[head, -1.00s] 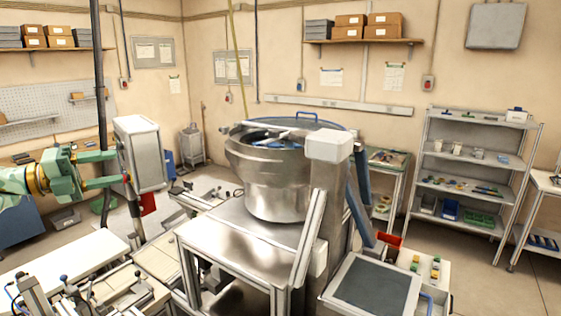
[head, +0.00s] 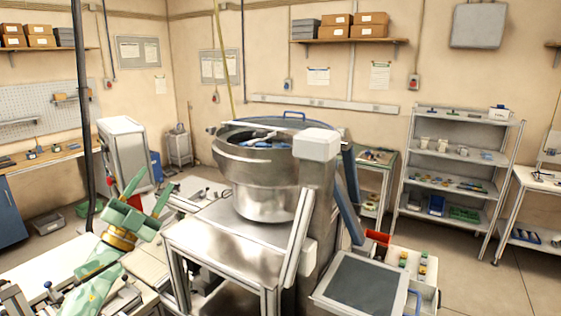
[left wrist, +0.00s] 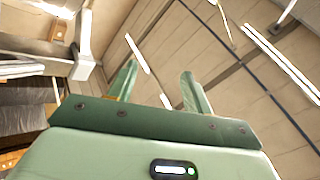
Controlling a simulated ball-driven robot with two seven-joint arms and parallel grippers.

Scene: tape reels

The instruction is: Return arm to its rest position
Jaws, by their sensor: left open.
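My left gripper (head: 147,193) is at the left of the head view, on a green arm with a gold ring at the wrist. Its two green fingers stand apart and point upward, with nothing between them. In the left wrist view the gripper (left wrist: 157,84) is also open and empty, with the ceiling and its beams behind it. My right gripper is in neither view.
A steel bowl machine (head: 262,185) on a metal frame stands in the middle, right of my left gripper. A white cabinet (head: 127,150) stands behind the gripper. A grey-topped cart (head: 362,285) is at front right.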

